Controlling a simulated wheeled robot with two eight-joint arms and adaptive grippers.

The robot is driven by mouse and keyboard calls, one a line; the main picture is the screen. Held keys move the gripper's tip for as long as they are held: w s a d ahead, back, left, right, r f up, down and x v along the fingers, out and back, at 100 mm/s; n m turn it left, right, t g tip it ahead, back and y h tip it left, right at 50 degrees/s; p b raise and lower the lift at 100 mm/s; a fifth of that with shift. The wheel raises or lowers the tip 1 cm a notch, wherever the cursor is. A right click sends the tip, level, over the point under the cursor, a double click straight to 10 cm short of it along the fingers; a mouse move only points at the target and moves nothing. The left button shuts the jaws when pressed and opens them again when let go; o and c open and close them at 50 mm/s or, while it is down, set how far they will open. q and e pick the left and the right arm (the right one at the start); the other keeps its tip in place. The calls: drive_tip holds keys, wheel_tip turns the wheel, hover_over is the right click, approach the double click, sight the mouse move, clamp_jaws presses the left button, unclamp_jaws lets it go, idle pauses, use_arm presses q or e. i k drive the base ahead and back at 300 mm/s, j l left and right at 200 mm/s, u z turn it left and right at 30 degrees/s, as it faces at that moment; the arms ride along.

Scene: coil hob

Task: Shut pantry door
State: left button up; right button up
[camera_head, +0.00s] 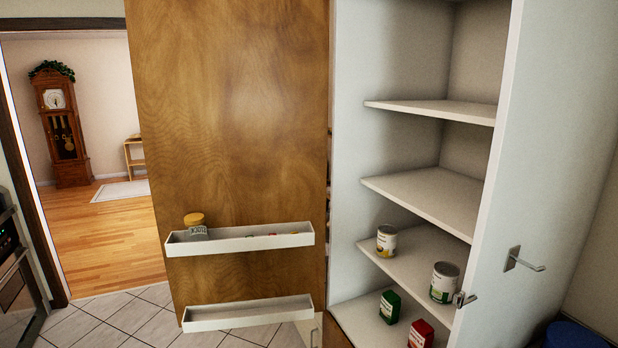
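The pantry door (235,130) is a tall brown wooden panel standing open in the middle of the head view. Its inner face shows, with an upper white rack (240,242) and a lower white rack (247,313) fixed to it. Its right edge meets the front left side of the pantry (385,150). The pantry is pale, with its shelves exposed. Neither of my grippers is in view, so I cannot see where they are relative to the door.
A jar with a yellow lid (195,226) stands in the upper rack. Cans (386,241) and small boxes (390,306) stand on low shelves. A metal hook (524,262) sticks out from the right side panel. A doorway with wooden floor (110,240) lies left.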

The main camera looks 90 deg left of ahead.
sight(232, 95)
drive_tip(key=k+j+z, duration=0.2)
drive_tip(key=z, duration=0.15)
drive_tip(key=k+j+z, duration=0.1)
drive_tip(key=k+z, duration=0.6)
drive_tip(key=k+j+z, duration=0.2)
drive_tip(key=k, duration=0.35)
drive_tip(key=k+l+z, duration=0.2)
drive_tip(key=k, duration=0.3)
drive_tip(key=k+z, duration=0.2)
drive_tip(key=k, duration=0.35)
drive_tip(key=k+l+z, duration=0.2)
drive_tip(key=k, duration=0.3)
drive_tip(key=k+l+z, duration=0.2)
drive_tip(key=k, duration=0.35)
drive_tip(key=k+j+u, duration=0.1)
drive_tip(key=k, duration=0.3)
drive_tip(key=k+j+u, duration=0.15)
drive_tip(key=k, duration=0.3)
drive_tip(key=k+j+u, duration=0.1)
drive_tip(key=k, duration=0.3)
drive_tip(key=k+j+u, duration=0.1)
drive_tip(key=k, duration=0.3)
drive_tip(key=j+u, duration=0.1)
drive_tip(key=u, duration=1.35)
drive_tip(key=k+j+u, duration=0.3)
drive_tip(key=k, duration=0.15)
drive_tip(key=l, duration=0.1)
